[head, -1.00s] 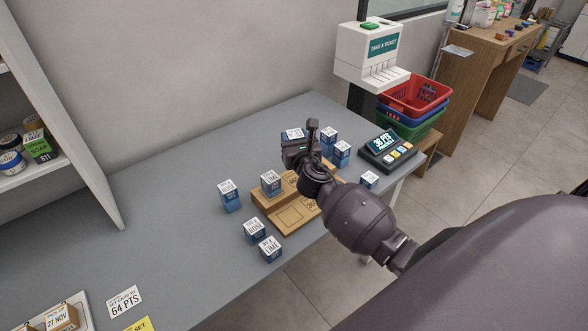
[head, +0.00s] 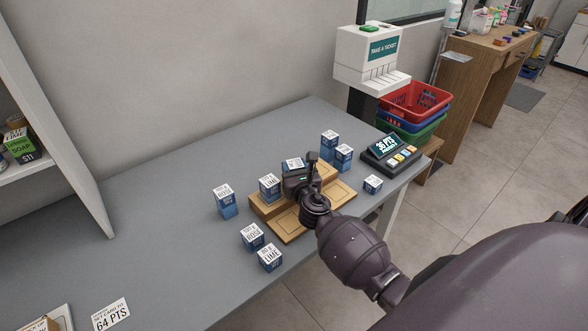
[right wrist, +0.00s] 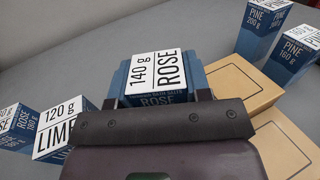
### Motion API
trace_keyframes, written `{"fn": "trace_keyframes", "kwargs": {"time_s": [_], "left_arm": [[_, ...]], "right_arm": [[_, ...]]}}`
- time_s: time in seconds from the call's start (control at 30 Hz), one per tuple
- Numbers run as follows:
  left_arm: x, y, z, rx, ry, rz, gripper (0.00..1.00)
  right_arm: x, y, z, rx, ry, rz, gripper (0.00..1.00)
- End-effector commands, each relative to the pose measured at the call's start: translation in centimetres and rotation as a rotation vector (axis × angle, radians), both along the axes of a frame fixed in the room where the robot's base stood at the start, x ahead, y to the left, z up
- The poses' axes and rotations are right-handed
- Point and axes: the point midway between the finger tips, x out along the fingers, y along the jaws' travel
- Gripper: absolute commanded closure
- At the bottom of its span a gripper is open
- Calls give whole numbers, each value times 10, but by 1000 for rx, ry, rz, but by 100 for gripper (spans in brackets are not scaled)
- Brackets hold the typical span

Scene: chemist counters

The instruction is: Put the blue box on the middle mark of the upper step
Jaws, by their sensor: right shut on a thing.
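A blue box (head: 292,164) with a white top is in my right gripper (head: 297,178), which is shut on it. In the right wrist view this box (right wrist: 157,72) reads "140 g ROSE" and looks upright. It is at the middle of the upper step of the wooden stand (head: 286,224). The gripper hides the box's lower part, so I cannot tell whether it touches the step. The middle mark is hidden. A blue "LIME" box (head: 270,188) stands at the left end of the upper step. My left gripper is not in view.
Blue boxes (head: 225,200) (head: 252,237) (head: 269,257) stand left and in front of the stand. More boxes (head: 330,145) (head: 343,157) (head: 372,184) stand right of it. A display unit (head: 394,152) and ticket dispenser (head: 372,58) are farther right. The left counter is mostly clear.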

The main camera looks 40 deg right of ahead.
Motion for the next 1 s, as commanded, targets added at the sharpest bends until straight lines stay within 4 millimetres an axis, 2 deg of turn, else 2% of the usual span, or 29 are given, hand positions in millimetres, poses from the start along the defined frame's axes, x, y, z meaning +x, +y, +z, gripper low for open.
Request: {"fn": "trace_keyframes", "kwargs": {"time_s": [0.2, 0.23, 0.4, 0.77, 1.0], "left_arm": [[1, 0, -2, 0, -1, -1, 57], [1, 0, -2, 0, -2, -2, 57], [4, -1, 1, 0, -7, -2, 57], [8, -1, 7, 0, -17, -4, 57], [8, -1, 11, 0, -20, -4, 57]], "right_arm": [[0, 0, -3, -1, -1, 0, 83], [0, 0, -3, -1, 0, 0, 54], [0, 0, -2, 0, -1, 0, 30], [0, 0, 3, 1, -1, 0, 30], [-34, 10, 1, 1, 1, -1, 30]]}}
